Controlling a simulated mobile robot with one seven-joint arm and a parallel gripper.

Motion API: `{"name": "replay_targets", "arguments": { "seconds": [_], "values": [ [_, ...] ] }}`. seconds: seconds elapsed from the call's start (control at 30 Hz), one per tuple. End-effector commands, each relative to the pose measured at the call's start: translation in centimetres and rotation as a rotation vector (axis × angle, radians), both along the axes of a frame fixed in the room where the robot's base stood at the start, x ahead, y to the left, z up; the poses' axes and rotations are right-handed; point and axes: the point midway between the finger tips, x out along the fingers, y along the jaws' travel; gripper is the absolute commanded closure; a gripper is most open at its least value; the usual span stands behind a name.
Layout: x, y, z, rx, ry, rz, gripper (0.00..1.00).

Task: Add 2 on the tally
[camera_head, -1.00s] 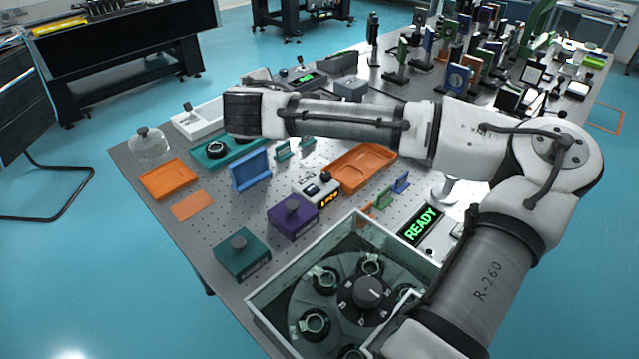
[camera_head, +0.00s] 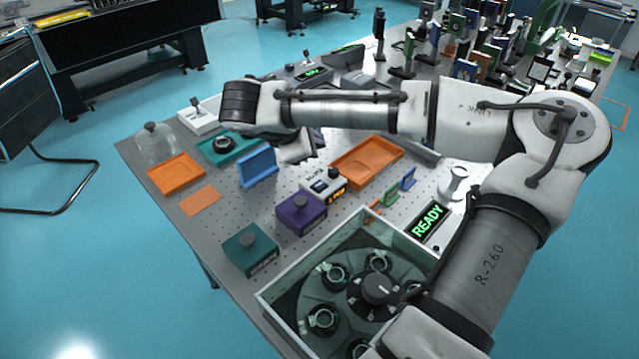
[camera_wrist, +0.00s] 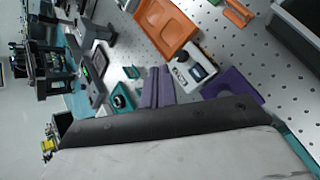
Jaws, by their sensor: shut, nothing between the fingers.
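The likely tally is a small white counter box (camera_head: 322,188) with a dark display, an orange-lit window and a black knob or button on top. It stands mid-table between the purple box and the orange tray. Its readings are too small to read surely. It also shows in the wrist view (camera_wrist: 193,70), right of the fingers. My gripper (camera_head: 318,140) is above the table behind the counter, partly hidden by my wrist. In the wrist view its two purplish fingers (camera_wrist: 158,70) lie together, empty and apart from the counter.
A purple box (camera_head: 302,214) and a teal box (camera_head: 250,252), both knobbed, stand in front. An orange tray (camera_head: 366,162) lies behind right, a blue upright plate (camera_head: 258,168) to the left. An open-topped carousel case (camera_head: 290,327) and a READY display (camera_head: 428,221) stand near me.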

Motion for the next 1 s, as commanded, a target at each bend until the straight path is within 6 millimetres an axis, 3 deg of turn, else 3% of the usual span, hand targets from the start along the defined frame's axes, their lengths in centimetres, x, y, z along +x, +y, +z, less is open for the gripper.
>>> {"name": "replay_targets", "arguments": {
  "seconds": [0.27,0.7,1.0],
  "values": [
    [0.0,0.0,-2.5,-0.001,0.000,0.001,1.00],
    [0.0,0.0,-8.2,0.002,0.000,0.002,1.00],
    [0.0,0.0,-8.7,0.001,-0.001,0.001,1.00]
  ]
}}
